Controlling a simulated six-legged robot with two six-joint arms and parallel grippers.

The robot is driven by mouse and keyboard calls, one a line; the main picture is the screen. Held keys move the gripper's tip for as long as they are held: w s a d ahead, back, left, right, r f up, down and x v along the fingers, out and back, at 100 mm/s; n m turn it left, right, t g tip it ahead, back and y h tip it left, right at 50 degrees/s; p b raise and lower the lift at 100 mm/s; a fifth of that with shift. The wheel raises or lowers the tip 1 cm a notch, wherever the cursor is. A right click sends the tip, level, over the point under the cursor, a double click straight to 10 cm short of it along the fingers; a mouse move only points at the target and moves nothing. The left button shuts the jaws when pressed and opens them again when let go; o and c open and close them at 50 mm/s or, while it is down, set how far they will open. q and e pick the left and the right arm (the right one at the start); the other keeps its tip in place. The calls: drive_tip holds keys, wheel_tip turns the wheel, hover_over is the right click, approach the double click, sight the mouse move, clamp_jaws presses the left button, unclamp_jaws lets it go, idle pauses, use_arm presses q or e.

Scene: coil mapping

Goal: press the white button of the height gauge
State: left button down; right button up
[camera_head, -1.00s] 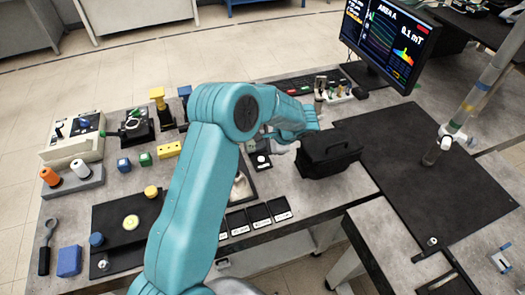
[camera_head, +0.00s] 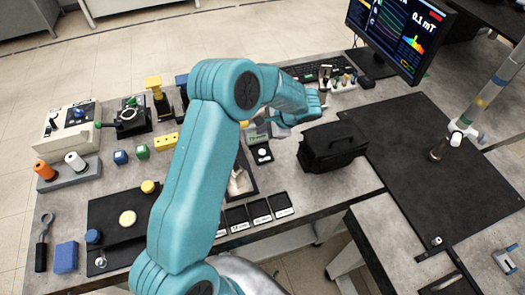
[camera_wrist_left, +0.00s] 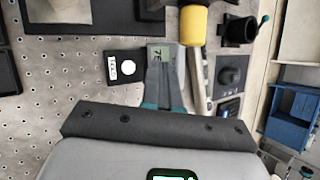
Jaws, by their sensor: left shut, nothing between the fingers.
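The white button (camera_head: 262,152) is a round white disc on a small black labelled plate. In the left wrist view the white button (camera_wrist_left: 128,67) lies to the left of my fingers, apart from them. My left gripper (camera_wrist_left: 165,72) is shut and empty, its narrow grey fingers pointing toward the readout. In the head view its fingertips are hard to make out. My right gripper is not in view.
A black case (camera_head: 332,146) stands close to the right of the button. Several black labelled trays (camera_head: 261,210) line the front edge. A yellow-handled piece (camera_wrist_left: 193,26) stands close right of my fingers in the wrist view. A black mat (camera_head: 430,150) at the right is largely clear.

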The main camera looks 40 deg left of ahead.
use_arm(q)
drive_tip(key=b, duration=0.4)
hover_over(263, 153)
wheel_tip(263, 153, down, 7)
drive_tip(key=shift+w+f, duration=0.1)
drive_tip(key=shift+f, duration=0.1)
drive_tip(key=shift+a+f+b, duration=0.1)
drive_tip(key=shift+f+b, duration=0.25)
drive_tip(key=shift+f, duration=0.1)
drive_tip(key=shift+r, duration=0.1)
idle(1.1)
drive_tip(key=shift+f+b, duration=0.45)
drive_tip(key=shift+b, duration=0.15)
drive_tip(key=shift+f+b, duration=0.4)
drive_tip(key=shift+b, duration=0.1)
idle(0.5)
drive_tip(key=shift+r, duration=0.85)
